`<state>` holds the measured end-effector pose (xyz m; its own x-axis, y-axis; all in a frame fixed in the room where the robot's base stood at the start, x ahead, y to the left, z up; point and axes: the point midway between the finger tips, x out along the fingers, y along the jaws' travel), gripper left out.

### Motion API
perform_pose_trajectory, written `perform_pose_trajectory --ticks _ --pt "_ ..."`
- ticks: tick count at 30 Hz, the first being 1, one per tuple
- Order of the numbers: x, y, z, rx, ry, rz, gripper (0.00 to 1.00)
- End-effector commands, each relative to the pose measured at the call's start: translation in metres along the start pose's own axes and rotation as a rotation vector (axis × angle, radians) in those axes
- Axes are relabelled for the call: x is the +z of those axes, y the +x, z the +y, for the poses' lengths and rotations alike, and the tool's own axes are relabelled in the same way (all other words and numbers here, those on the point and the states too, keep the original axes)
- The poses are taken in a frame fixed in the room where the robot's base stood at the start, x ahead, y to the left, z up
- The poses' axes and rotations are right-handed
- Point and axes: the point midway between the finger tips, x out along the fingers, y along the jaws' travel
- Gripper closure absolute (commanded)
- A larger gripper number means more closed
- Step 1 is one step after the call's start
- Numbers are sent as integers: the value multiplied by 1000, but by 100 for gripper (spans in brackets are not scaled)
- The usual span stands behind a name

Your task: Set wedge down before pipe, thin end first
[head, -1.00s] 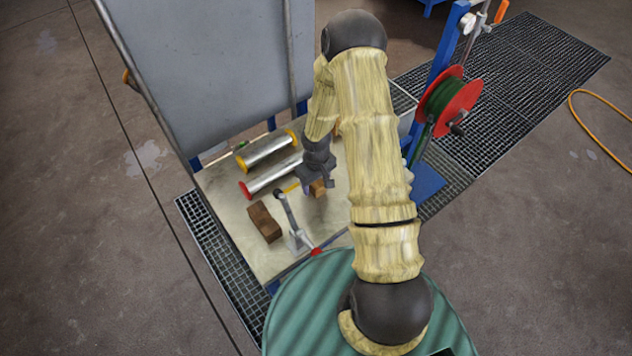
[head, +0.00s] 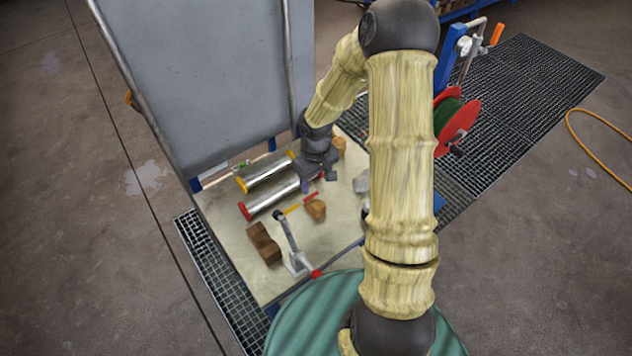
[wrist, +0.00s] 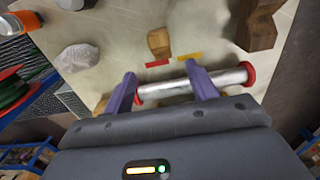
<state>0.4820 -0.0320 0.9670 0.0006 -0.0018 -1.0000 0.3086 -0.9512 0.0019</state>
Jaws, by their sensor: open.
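The wedge appears to be the small brown wooden block (head: 316,210) on the table, apart from the pipe; it also shows in the wrist view (wrist: 160,42). I cannot clearly tell which end is thin. The silver pipe with red ends (head: 272,196) lies just behind it and crosses the wrist view (wrist: 190,86). Red tape (wrist: 157,64) and yellow tape (wrist: 190,56) lie between block and pipe. My gripper (head: 320,178) is open and empty, near the pipe's right end. Its purple fingers (wrist: 162,90) show apart, overlapping the pipe in the wrist view.
A yellow-ended pipe (head: 268,174) lies behind the red-ended one. A dark wooden block (head: 263,243) and a lever clamp (head: 290,240) stand at the front left. A grey lump (head: 362,183) lies right, another wooden piece (head: 339,146) behind my gripper. A grey panel (head: 200,80) rises behind.

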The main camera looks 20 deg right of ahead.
Motion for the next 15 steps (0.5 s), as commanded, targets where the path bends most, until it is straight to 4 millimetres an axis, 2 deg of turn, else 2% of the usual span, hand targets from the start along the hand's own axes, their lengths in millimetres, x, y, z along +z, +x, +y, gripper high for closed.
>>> perform_pose_trajectory --ticks 11,15 --pt "0 0 0 0 0 1 42" --pt "3 -7 -2 8 4 3 42"
